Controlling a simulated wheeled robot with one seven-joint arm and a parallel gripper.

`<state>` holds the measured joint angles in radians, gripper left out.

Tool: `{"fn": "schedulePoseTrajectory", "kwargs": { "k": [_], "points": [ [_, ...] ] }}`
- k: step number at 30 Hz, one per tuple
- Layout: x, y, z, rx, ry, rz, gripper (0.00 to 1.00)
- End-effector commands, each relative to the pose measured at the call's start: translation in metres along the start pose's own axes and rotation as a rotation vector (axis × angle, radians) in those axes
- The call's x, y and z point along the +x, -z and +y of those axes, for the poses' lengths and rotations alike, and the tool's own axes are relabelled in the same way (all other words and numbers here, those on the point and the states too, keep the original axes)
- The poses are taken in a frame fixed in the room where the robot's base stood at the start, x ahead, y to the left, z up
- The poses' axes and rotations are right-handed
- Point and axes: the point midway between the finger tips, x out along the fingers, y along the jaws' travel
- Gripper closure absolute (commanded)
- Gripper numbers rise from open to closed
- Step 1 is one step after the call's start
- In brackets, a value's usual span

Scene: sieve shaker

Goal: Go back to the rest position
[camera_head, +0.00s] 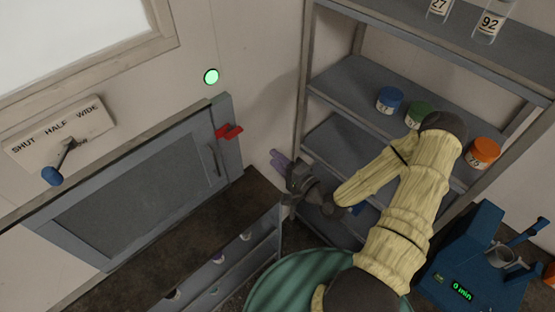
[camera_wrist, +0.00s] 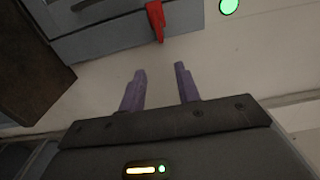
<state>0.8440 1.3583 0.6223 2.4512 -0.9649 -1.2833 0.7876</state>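My gripper (camera_wrist: 159,88) shows in the wrist view with its two purple fingers apart and nothing between them. In the head view my gripper (camera_head: 277,160) is in the air between the grey cabinet and the shelf unit, at the end of my cream-sleeved arm. The fingers point toward the pale wall. A red latch (camera_wrist: 155,20) shows beyond the fingers in the wrist view, apart from them. The same red latch (camera_head: 229,132) is on the cabinet's right edge in the head view.
The shelf unit (camera_head: 306,60) on the right holds blue (camera_head: 389,99), green (camera_head: 419,114) and orange (camera_head: 483,152) jars. A blue device (camera_head: 470,262) reads "0 min". A lever (camera_head: 60,165) hangs under SHUT/HALF/WIDE. A green lamp (camera_head: 211,76) is lit. A green round top (camera_head: 290,280) lies below my arm.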

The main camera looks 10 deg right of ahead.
Motion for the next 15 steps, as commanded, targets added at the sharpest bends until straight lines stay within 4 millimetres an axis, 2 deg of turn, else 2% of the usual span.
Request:
{"fn": "schedulePoseTrajectory", "kwargs": {
  "k": [10,15],
  "points": [
    [0.0,-0.001,0.002,-0.009,-0.011,-0.006,0.67],
    [0.002,-0.008,0.026,-0.111,-0.126,-0.073,0.67]
  ]
}}
